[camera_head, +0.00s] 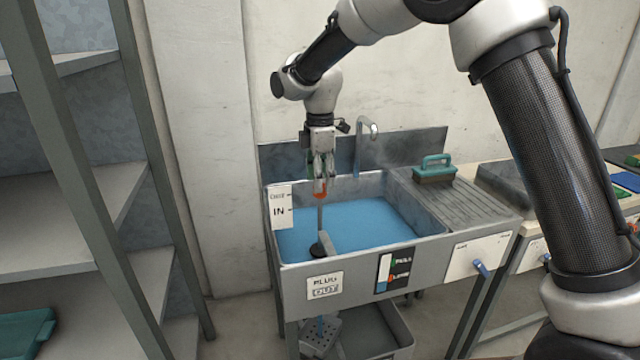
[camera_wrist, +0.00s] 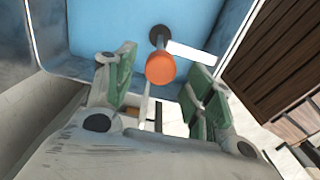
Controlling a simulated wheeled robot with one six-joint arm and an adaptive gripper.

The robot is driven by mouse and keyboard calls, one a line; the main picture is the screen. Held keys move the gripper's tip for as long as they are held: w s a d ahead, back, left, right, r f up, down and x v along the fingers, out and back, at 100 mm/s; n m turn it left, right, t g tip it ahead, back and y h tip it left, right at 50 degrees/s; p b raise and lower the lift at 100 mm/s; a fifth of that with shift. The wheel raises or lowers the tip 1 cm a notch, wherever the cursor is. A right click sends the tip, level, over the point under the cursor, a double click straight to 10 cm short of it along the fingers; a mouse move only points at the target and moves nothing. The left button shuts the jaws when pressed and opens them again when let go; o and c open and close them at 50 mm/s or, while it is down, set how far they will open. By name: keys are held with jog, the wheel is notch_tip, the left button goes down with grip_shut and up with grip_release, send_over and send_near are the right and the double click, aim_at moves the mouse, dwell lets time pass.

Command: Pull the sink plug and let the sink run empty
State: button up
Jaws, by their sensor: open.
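The metal sink (camera_head: 430,245) holds blue water (camera_head: 375,222). The plug is a dark round stopper (camera_head: 318,249) near the front left of the basin, with a thin upright rod and an orange knob (camera_head: 320,187) on top. In the wrist view the orange knob (camera_wrist: 160,68) lies between and a little beyond the fingertips, with the dark stopper (camera_wrist: 159,36) behind it. My gripper (camera_head: 321,165) is open above the basin and points down, close over the knob. It also shows in the wrist view (camera_wrist: 160,82). I cannot tell whether a finger touches the knob.
A faucet (camera_head: 367,128) stands behind the basin. A teal-handled brush (camera_head: 433,168) lies on the ribbed drainboard (camera_head: 480,205) to the right. A metal shelf (camera_head: 60,195) stands at the left.

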notch_tip(320, 180, up, 10)
dwell(0.3)
